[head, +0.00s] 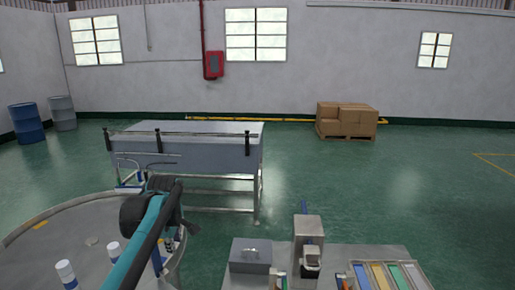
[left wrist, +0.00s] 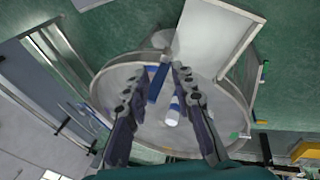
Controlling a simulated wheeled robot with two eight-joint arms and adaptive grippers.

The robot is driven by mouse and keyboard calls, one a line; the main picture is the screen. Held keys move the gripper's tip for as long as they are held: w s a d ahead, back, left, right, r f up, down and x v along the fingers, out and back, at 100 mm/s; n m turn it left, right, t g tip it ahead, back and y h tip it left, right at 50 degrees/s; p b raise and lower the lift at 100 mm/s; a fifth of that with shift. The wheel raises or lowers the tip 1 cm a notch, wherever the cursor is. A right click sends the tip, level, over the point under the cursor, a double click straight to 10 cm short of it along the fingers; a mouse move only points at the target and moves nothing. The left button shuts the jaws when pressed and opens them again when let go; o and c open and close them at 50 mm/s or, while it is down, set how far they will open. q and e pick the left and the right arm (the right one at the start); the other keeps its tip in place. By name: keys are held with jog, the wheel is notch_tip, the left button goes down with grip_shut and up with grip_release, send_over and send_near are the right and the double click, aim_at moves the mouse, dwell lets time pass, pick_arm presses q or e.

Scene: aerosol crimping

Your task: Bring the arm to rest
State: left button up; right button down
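My left arm reaches in from the lower left of the head view, over a round grey table (head: 97,232). My left gripper (head: 185,218) is partly hidden behind its dark wrist. In the left wrist view my left gripper (left wrist: 159,76) has its two fingers spread apart, with nothing visibly clamped between them. The round table (left wrist: 117,82) lies beyond the fingers. White and blue cans stand on it, one at the front left (head: 66,273) and one beside the arm (head: 113,252). A can also shows beyond the fingers (left wrist: 173,112). My right gripper is out of view.
A bench at the front right bears a grey box (head: 250,257), a small press-like machine (head: 308,234) and a tray of coloured strips (head: 418,276). A grey table (head: 215,153) stands behind the round one. Boxes on a pallet (head: 346,117) stand far off. Floor at right is clear.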

pick_arm(q)
jog(key=s+d+f+m+t+b, duration=0.1)
jog(key=s+d+f+m+b, duration=0.2)
jog(key=s+f+m, duration=0.5)
jog(key=s+d+f+m+t+h+b, duration=0.1)
jog(key=s+d+f+m+b, duration=0.3)
jog(key=s, duration=1.5)
notch_tip(320, 180, down, 7)
jog(key=m+t, duration=0.1)
jog(key=m, duration=0.3)
jog(key=shift+s+d+f+m+h, duration=0.15)
jog(key=shift+s+d+m+h, duration=0.05)
jog(key=shift+s+m+h, duration=0.1)
